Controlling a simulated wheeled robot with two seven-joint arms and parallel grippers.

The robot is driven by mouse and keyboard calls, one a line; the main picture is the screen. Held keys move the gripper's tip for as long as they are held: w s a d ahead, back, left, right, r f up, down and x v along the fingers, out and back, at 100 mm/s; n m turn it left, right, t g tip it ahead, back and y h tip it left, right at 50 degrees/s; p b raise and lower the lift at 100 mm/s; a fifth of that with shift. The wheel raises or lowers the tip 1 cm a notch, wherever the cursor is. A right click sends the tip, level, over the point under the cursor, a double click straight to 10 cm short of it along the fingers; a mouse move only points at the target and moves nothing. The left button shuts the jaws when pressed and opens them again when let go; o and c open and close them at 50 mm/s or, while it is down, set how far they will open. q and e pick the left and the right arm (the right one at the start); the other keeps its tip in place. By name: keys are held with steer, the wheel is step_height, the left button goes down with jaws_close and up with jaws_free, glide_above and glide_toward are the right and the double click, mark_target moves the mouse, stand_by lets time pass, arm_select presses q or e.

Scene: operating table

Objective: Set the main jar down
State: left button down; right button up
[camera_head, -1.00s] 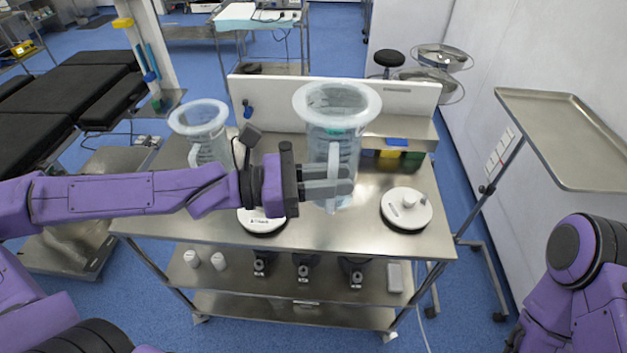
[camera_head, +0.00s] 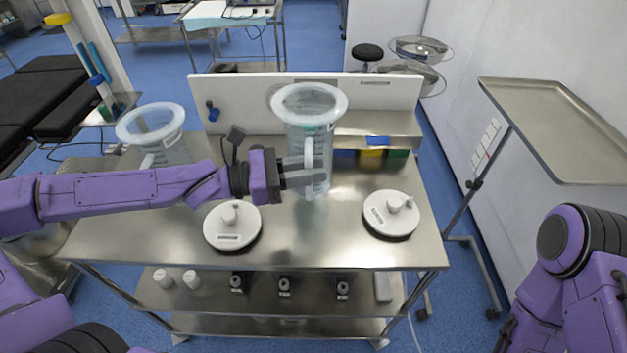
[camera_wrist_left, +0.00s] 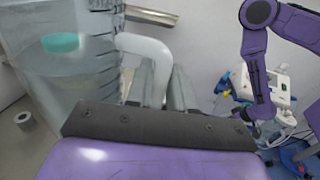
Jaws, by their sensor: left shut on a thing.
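The main jar, a clear wide-rimmed jar (camera_head: 318,132), is upright over the back middle of the steel table. Whether its base touches the table I cannot tell. My left gripper (camera_head: 309,172) is shut on its white handle. In the left wrist view the jar (camera_wrist_left: 65,60) fills the left side, with a teal piece inside, and the handle (camera_wrist_left: 147,46) runs to the fingers (camera_wrist_left: 163,88). Of my right arm, the purple links show at the right edge of the head view; its gripper is not visible there.
A second clear jar (camera_head: 157,137) stands at the table's left. Two round white lids (camera_head: 232,226) and (camera_head: 391,214) lie on the steel table (camera_head: 310,238). Coloured boxes (camera_head: 371,153) sit at the back right. A tray stand (camera_head: 560,125) is at the right. The front middle of the table is clear.

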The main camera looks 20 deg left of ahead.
arm_select(q)
steer(key=f+b, duration=0.1)
steer(key=w+f+b, duration=0.1)
steer(key=f, duration=0.1)
steer(key=f+b, duration=0.1)
steer(key=shift+w+f, duration=0.25)
steer(key=shift+f, duration=0.1)
steer(key=shift+s+a+r, duration=0.1)
steer(key=shift+s+r, duration=0.15)
steer(key=shift+s, duration=0.05)
steer(key=shift+w+f, duration=0.1)
steer(key=shift+f, duration=0.1)
steer(key=c, duration=1)
jaws_free()
steer(key=shift+r, duration=0.1)
